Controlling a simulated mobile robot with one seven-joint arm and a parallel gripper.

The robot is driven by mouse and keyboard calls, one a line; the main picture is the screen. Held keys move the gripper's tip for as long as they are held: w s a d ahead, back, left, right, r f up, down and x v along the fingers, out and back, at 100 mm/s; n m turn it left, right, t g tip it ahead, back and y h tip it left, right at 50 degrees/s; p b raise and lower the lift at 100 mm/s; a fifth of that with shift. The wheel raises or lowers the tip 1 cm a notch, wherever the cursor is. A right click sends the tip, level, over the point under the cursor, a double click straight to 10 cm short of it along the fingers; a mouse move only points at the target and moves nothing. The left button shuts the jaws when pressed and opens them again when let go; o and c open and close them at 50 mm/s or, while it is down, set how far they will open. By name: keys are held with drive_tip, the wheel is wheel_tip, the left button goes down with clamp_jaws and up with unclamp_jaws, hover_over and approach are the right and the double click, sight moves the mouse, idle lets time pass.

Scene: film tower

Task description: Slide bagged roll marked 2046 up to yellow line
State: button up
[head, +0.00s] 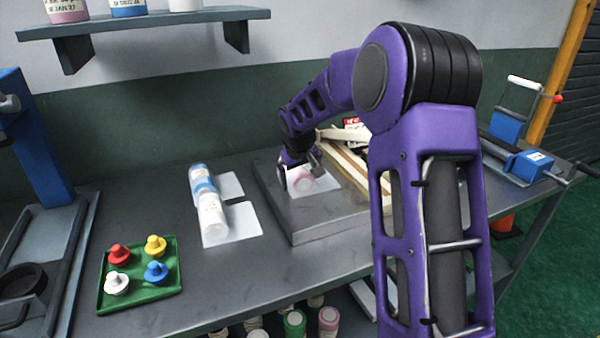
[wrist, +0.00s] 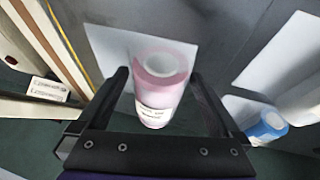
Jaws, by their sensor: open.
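A pink-and-white roll (wrist: 160,95) stands between my two open fingers in the wrist view, with a small gap on each side. Its label is too blurred to read, so I cannot tell whether it says 2046. In the head view the roll (head: 303,183) is partly hidden by my gripper (head: 298,170), which is over the raised grey slab (head: 325,225). A pale flat sheet (wrist: 110,48) extends from the roll, seemingly its bag.
Pale wooden strips (head: 352,163) lie along the slab's far side. A blue-and-white roll (head: 200,180) and a white roll (head: 212,213) with pale sheets lie left of the slab. A green tray (head: 140,290) holds coloured knobs.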

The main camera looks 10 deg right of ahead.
drive_tip(key=shift+c, duration=0.2)
drive_tip(key=c, duration=1.5)
drive_tip(key=shift+o, duration=0.2)
drive_tip(key=shift+w+d+p, duration=0.4)
drive_tip(key=shift+d+p, duration=0.4)
drive_tip(key=shift+d, duration=1.15)
drive_tip(key=shift+w+d+p, duration=0.4)
drive_tip(key=shift+d+p, duration=0.4)
drive_tip(key=shift+d, duration=1.2)
drive_tip(key=shift+w+d+p, duration=0.4)
drive_tip(key=shift+d+p, duration=0.4)
drive_tip(key=shift+d, duration=1.15)
drive_tip(key=shift+w, duration=0.1)
drive_tip(key=shift+w, duration=0.15)
drive_tip(key=o, duration=1.5)
drive_tip(key=shift+a+r, duration=0.1)
drive_tip(key=shift+r, duration=0.05)
